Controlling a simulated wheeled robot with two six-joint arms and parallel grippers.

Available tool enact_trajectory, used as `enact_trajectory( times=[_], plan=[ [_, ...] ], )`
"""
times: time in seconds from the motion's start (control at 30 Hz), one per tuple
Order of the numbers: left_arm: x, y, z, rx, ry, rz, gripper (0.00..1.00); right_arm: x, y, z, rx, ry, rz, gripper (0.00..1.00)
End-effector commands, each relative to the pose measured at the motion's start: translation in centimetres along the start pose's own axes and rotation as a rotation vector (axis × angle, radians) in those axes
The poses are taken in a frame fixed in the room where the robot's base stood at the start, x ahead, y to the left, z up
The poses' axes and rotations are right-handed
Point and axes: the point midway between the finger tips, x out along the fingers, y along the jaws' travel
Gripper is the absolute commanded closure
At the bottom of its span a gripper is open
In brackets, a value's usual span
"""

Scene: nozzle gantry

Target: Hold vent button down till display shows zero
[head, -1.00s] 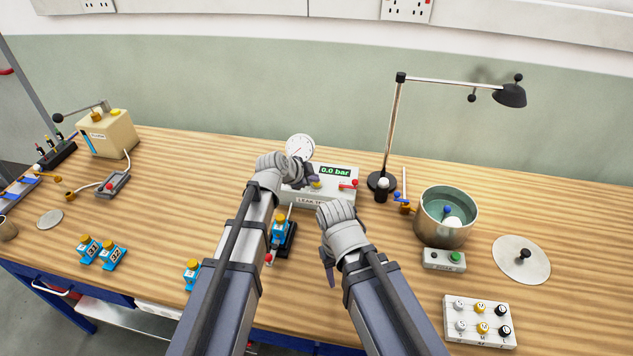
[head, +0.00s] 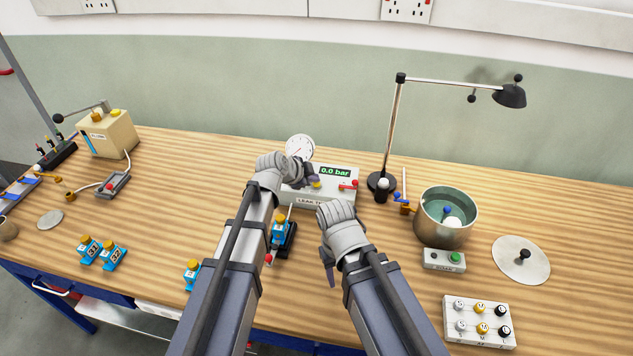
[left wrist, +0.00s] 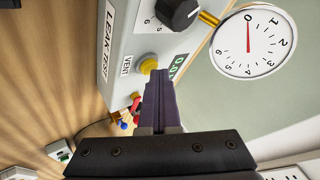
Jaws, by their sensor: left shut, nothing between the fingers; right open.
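The leak test box (head: 335,195) stands mid-bench. Its green display (head: 335,171) reads 0.0 bar; in the left wrist view the display (left wrist: 178,66) is partly hidden. The yellow vent button (left wrist: 149,64) is on the panel beside the VENT label, and also shows in the head view (head: 316,184). My left gripper (left wrist: 160,78) is shut and empty, its tips right at the button's edge. I cannot tell how far the button is pressed. My right gripper (head: 329,270) is open and empty, low in front of the box.
A round gauge (left wrist: 251,40) beside the box has its needle near 0. A black knob (left wrist: 180,14) and a red lever (head: 348,185) are on the box. A blue fixture (head: 281,232) stands close in front. A lamp (head: 393,130) and a metal pot (head: 440,232) stand to the right.

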Motion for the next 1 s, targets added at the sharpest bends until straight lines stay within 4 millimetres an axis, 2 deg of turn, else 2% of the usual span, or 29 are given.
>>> enact_trajectory(
  times=[0.3, 0.73, 1.0],
  plan=[
    [-1.2, -0.9, -0.9, 0.0, 0.0, 0.0, 1.0, -1.7, 0.2, 0.1, 0.0, 0.0, 0.0, 0.5],
    [-1.4, -1.0, -1.0, 0.0, 0.0, 0.0, 1.0, -2.0, 0.2, 0.1, 0.0, 0.0, 0.0, 0.5],
    [-3.1, -2.2, -2.2, 0.0, 0.0, 0.0, 1.0, -4.4, 0.4, 0.3, 0.0, 0.0, 0.0, 0.5]
  ],
)
